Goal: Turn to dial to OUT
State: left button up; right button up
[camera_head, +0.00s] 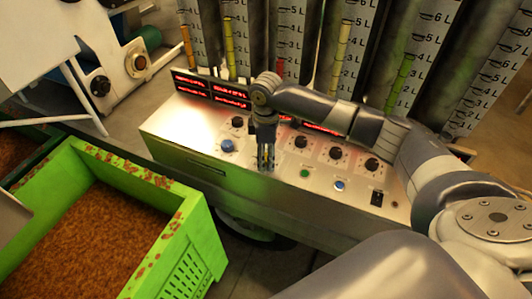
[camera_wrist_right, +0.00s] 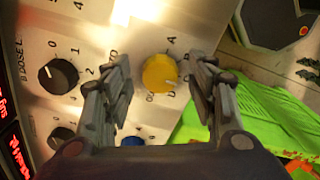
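A yellow round dial (camera_wrist_right: 160,73) sits on the metal control panel (camera_wrist_right: 200,22) in the right wrist view. Printed letters ring it, among them an "A" at its upper right; the others are partly hidden or too small to read surely. I cannot tell which mark the dial points to. My right gripper (camera_wrist_right: 160,88) is open, with one finger on each side of the dial; contact is not clear. In the head view the right gripper (camera_head: 266,160) points down at the front part of the panel (camera_head: 180,128) and largely hides the dial. My left gripper is not in view.
Red displays (camera_head: 212,88) line the back. A green crate (camera_head: 200,240) of brown granules is at front left.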

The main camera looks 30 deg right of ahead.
jog(key=c, duration=1.1)
jog(key=shift+o, duration=0.2)
jog(key=shift+r+m+p, duration=0.2)
jog(key=shift+m+p, duration=0.1)
jog(key=shift+p, duration=0.45)
jog(key=m+p, duration=0.8)
jog(key=p, duration=0.2)
jog(key=shift+a+m, duration=0.1)
jog(key=shift+m, duration=0.2)
jog(key=shift+m+p, duration=0.65)
jog(key=shift+m, duration=0.15)
jog(key=shift+f+m+p, duration=0.1)
jog(key=shift+m+p, duration=0.2)
jog(key=shift+m, duration=0.7)
jog(key=m, duration=0.4)
jog(key=shift+m, duration=0.7)
jog(key=shift+w, duration=0.1)
jog(key=o, duration=1.1)
jog(key=shift+f, duration=0.1)
